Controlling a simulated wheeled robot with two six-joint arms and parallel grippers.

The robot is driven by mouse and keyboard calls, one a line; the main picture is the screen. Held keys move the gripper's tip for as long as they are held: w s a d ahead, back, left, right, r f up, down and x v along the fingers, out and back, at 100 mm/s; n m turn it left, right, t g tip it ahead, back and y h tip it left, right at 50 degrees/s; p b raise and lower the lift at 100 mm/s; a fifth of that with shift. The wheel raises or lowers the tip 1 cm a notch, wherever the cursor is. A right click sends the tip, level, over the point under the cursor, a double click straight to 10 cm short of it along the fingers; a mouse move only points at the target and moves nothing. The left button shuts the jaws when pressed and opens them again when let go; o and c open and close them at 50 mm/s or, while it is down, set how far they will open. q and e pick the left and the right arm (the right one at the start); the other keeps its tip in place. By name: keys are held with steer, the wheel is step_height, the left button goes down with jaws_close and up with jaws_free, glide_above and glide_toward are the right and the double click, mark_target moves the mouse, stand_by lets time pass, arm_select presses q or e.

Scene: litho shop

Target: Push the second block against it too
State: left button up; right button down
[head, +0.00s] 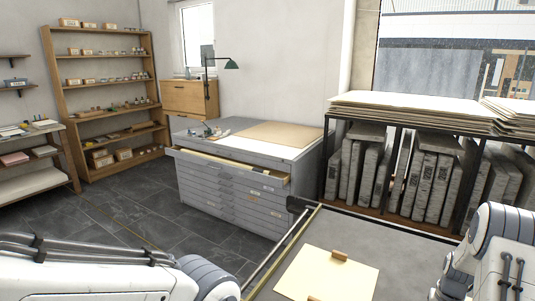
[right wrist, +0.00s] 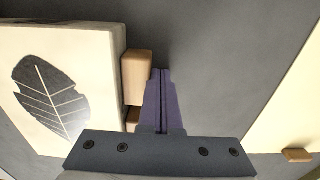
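A pale slab with a dark leaf print (right wrist: 85,90) lies at the left of the right wrist view. A wooden block (right wrist: 137,75) is at its right edge and looks to touch it. A smaller piece of wood (right wrist: 132,118) shows just below, partly hidden by my gripper; I cannot tell whether it touches the slab. My right gripper (right wrist: 161,72) has its fingers together with nothing between them. They are just right of the wood; contact is unclear. My left gripper is outside the frames. The slab is not visible in the head view.
A cream sheet (head: 320,278) on the table carries a wooden block (head: 340,255) and another (head: 313,298) at the frame's bottom. The sheet's edge, with a block (right wrist: 297,155), shows in the right wrist view. A grey drawer cabinet (head: 235,205) with an open drawer stands beyond.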

steer(key=shift+w+a+r, duration=0.15)
steer(key=shift+w+a, duration=0.2)
steer(key=shift+a, duration=0.2)
steer(key=shift+w+a+r, duration=0.15)
steer(key=shift+w+a, duration=0.2)
steer(key=shift+a, duration=0.2)
step_height(320, 180, up, 8)
steer(key=p, duration=0.6)
